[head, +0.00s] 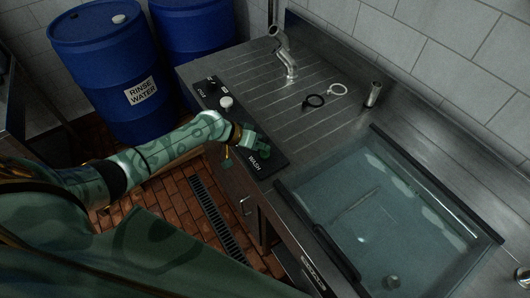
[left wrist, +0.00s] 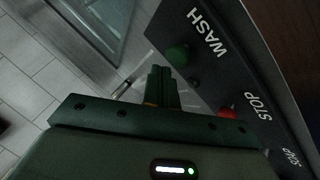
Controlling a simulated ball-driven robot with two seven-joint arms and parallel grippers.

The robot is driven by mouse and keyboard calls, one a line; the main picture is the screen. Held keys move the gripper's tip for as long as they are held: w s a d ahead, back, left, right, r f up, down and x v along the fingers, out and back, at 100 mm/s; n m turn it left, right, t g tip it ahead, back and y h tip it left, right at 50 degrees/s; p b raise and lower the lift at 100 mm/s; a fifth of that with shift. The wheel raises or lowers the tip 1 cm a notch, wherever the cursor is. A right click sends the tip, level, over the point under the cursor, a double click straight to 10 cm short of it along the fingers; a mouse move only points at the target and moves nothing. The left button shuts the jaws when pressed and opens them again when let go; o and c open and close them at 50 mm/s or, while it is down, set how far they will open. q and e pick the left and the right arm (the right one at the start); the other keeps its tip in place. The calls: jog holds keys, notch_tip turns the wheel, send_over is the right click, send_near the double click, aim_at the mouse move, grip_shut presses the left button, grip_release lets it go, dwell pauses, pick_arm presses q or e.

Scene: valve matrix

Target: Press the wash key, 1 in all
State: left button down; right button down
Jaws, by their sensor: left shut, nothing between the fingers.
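The black control panel (head: 268,168) runs along the counter's front edge, with the word WASH at its near end. In the left wrist view, the green wash key (left wrist: 178,55) sits beside the WASH lettering on the panel (left wrist: 215,65). My left gripper (head: 258,146) is over the near end of the panel, shut and empty. In the left wrist view its fingertips (left wrist: 160,70) show just short of the green key; I cannot tell if they touch it. In the head view the gripper hides most of the keys there. My right gripper is out of view.
A red key (left wrist: 228,113) marked STOP lies near the fingers. A white knob (head: 226,102) is farther along the panel. A water-filled sink (head: 372,225) lies right, with a dark bar (head: 318,232) on its near edge.

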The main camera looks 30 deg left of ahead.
aim_at(262, 154)
pick_arm(q)
jog(key=shift+f, duration=0.4)
jog(key=shift+f+b, duration=0.5)
jog(key=shift+b, duration=0.2)
dwell(0.4)
jog(key=shift+r, duration=0.1)
jog(key=shift+r+p, duration=0.85)
notch_tip(262, 154, up, 5)
jog(key=p, duration=0.4)
dwell(0.3)
dwell(0.5)
